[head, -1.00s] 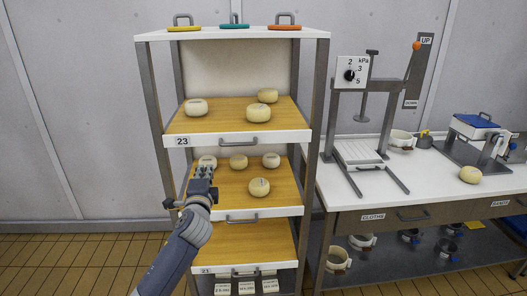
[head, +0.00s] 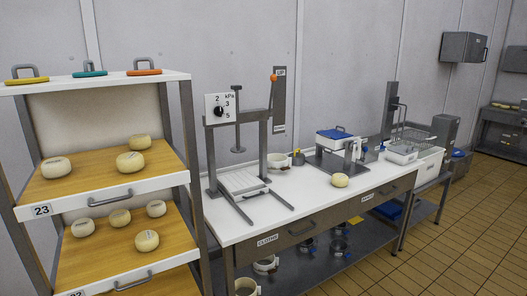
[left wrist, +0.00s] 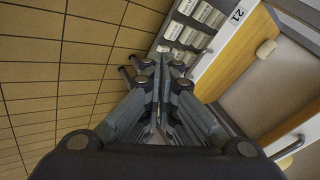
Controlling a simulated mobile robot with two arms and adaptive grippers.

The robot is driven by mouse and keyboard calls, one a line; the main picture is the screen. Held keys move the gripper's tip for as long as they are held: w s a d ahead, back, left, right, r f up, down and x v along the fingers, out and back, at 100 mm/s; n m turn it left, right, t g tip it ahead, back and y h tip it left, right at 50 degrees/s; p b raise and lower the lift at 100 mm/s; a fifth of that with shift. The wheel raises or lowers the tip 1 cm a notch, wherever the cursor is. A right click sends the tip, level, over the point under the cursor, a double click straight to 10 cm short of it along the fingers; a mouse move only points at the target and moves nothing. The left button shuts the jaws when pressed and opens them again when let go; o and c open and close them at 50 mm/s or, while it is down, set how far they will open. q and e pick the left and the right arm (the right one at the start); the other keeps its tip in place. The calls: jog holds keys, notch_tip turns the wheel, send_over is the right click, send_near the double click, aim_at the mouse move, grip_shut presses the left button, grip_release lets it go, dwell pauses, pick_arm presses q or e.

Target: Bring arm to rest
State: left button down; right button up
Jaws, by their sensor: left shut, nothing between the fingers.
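My left gripper (left wrist: 160,75) shows in the left wrist view, shut with nothing between its fingers. It is beside the lower part of the shelf rack, with the drawer fronts to its right in that view. Neither of my arms shows in the head view. The rack (head: 185,120) stands at the left of the head view, with several pale cheeses on its wooden shelves, such as one cheese (head: 147,240) on the second shelf.
A white worktable (head: 310,205) with a press (head: 237,150) and a lone cheese (head: 340,180) stands right of the rack. Pots sit on its lower shelf. The tiled floor (head: 460,240) at the right is clear. Label cards (left wrist: 190,30) show near the gripper.

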pick_arm(q)
jog(key=s+d+f+n+g+h, duration=0.1)
jog(key=s+d+f, duration=0.3)
jog(key=s, duration=0.8)
jog(key=s+d+f+n+g+h, duration=0.1)
jog(key=s+d+f+n+g, duration=0.1)
jog(key=s+f, duration=0.5)
jog(key=s+d+f+n+g, duration=0.2)
jog(key=s+d+f, duration=0.4)
jog(key=s, duration=1.1)
jog(key=shift+s+d+f+g+h, duration=0.2)
jog(key=shift+d+g+h, duration=0.25)
jog(key=shift+g, duration=0.15)
